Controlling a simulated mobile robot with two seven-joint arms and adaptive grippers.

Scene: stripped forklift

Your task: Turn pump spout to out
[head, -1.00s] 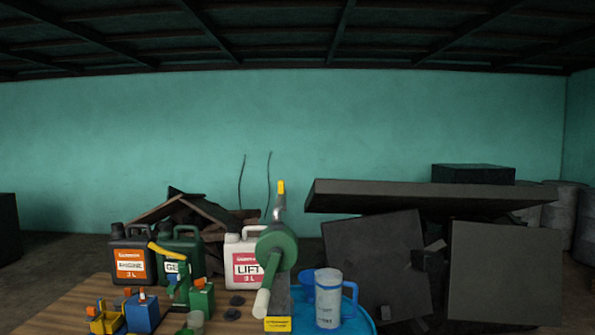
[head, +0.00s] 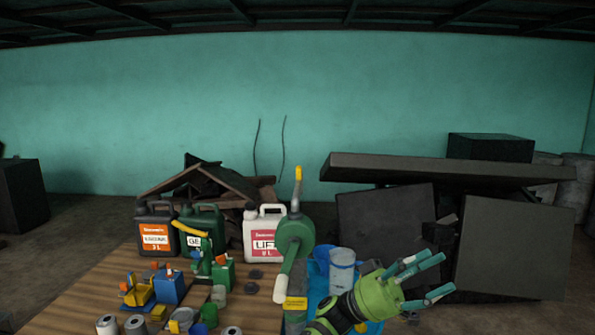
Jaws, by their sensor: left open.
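The pump (head: 294,238) stands at the table's far right edge, with a round green body. A grey pipe with a yellow tip (head: 298,178) rises from its top, apparently the spout; I cannot tell its exact heading. A pale cylindrical grip (head: 281,288) hangs in front of the body. A yellow label (head: 296,303) is on the grey column below. My left gripper (head: 424,279), green with teal fingers, is open and empty. It is to the right of the pump, apart from it, with fingers pointing right. My right gripper does not show.
A clear measuring jug (head: 341,270) stands on a blue tray (head: 317,303) beside the pump, partly hidden by my arm. A white LIFT can (head: 263,236), a green can (head: 202,228) and a black can (head: 156,233) stand left. Small parts crowd the wooden table (head: 255,310).

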